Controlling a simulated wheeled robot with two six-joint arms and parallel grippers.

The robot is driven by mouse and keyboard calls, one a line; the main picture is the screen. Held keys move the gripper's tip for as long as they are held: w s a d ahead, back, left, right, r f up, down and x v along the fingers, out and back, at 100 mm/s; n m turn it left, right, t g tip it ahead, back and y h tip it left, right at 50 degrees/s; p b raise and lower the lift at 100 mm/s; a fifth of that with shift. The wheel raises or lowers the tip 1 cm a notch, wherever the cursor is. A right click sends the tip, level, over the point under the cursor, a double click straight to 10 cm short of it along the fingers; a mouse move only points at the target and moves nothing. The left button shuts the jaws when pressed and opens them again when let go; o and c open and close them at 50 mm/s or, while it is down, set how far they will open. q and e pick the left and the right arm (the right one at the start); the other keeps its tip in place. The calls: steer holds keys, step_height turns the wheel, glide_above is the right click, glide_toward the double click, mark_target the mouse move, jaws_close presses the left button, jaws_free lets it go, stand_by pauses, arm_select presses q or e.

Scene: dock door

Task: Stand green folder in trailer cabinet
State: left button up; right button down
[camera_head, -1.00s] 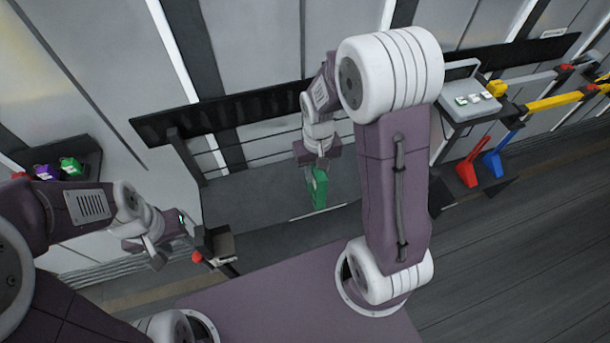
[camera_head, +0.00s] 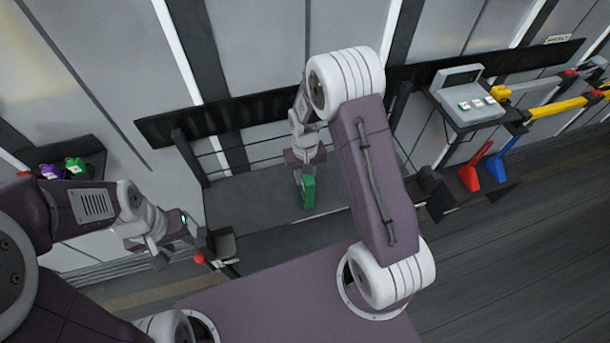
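A green folder (camera_head: 307,191) hangs upright below my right gripper (camera_head: 304,174), which appears shut on its top edge. It is over the grey floor area in front of the dark rail, apart from the wall. My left gripper (camera_head: 172,246) is at the lower left, beside a small dark post with a red knob. Its fingers are partly hidden, so I cannot tell whether it is open or shut. I cannot make out for certain which thing is the trailer cabinet.
A dark shelf (camera_head: 92,157) at the left holds small purple (camera_head: 50,171) and green (camera_head: 76,165) items. The red knob (camera_head: 198,258) is near my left gripper. A console (camera_head: 466,98), red (camera_head: 469,172) and blue (camera_head: 497,165) chocks and yellow bars (camera_head: 556,110) stand right. A dark rail (camera_head: 230,112) crosses the back wall.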

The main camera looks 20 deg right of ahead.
steer(key=c, duration=1.1)
jaws_free()
steer(key=shift+f, duration=0.15)
